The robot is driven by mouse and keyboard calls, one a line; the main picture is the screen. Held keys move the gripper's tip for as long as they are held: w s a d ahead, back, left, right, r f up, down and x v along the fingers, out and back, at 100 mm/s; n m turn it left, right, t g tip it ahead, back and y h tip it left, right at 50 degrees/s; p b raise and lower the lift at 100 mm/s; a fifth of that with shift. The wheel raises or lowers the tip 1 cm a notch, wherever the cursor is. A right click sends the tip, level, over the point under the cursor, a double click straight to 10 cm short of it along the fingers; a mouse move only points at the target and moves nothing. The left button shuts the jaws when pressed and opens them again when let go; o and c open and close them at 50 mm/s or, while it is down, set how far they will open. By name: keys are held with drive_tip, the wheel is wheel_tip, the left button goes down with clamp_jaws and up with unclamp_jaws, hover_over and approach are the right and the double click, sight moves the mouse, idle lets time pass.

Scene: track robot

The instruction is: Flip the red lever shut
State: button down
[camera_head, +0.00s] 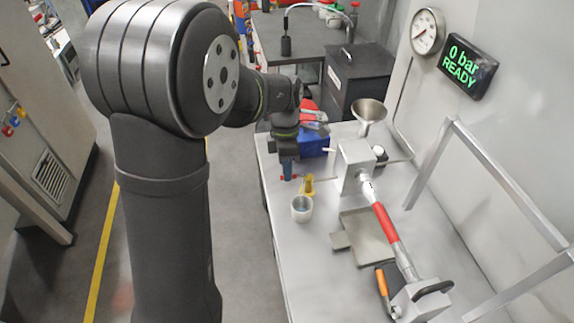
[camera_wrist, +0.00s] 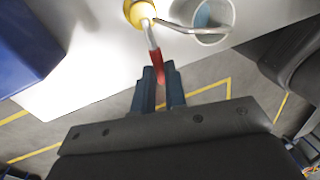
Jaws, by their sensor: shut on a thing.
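The red lever (camera_wrist: 157,66) shows in the wrist view as a short red handle on a pale metal stem, running from a yellow round fitting (camera_wrist: 140,12). My gripper (camera_wrist: 161,88) is shut on the red end, with its two dark blue fingers on either side of it. In the head view my gripper (camera_head: 287,169) points down at the table's left edge, beside the yellow fitting (camera_head: 309,184). Only small bits of red show there around the fingertips, so the lever's exact angle is hard to tell.
A white cup (camera_head: 302,209) stands close to the yellow fitting, with a thin metal spout over it in the wrist view. A blue box (camera_head: 315,142) lies behind. A pipe with a red sleeve (camera_head: 385,222) crosses the table. A wall display (camera_head: 468,66) reads "0 bar READY".

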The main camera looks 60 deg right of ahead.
drive_tip(key=shift+s+a+n, duration=0.15)
drive_tip(key=shift+a+n, duration=0.05)
drive_tip(key=shift+n, duration=0.3)
drive_tip(key=c, duration=1.5)
unclamp_jaws()
drive_tip(key=shift+o, duration=0.2)
wheel_tip(320, 180, up, 17)
drive_tip(key=w+d, duration=0.2)
drive_tip(key=shift+w+d, duration=0.2)
drive_tip(key=shift+w, duration=0.05)
drive_tip(key=f, duration=0.5)
drive_tip(key=s+a+f, duration=0.1)
drive_tip(key=f, duration=0.5)
drive_tip(key=s+a+f, duration=0.1)
drive_tip(key=f, duration=0.5)
drive_tip(key=shift+s+a, duration=0.2)
drive_tip(key=shift+s, duration=0.05)
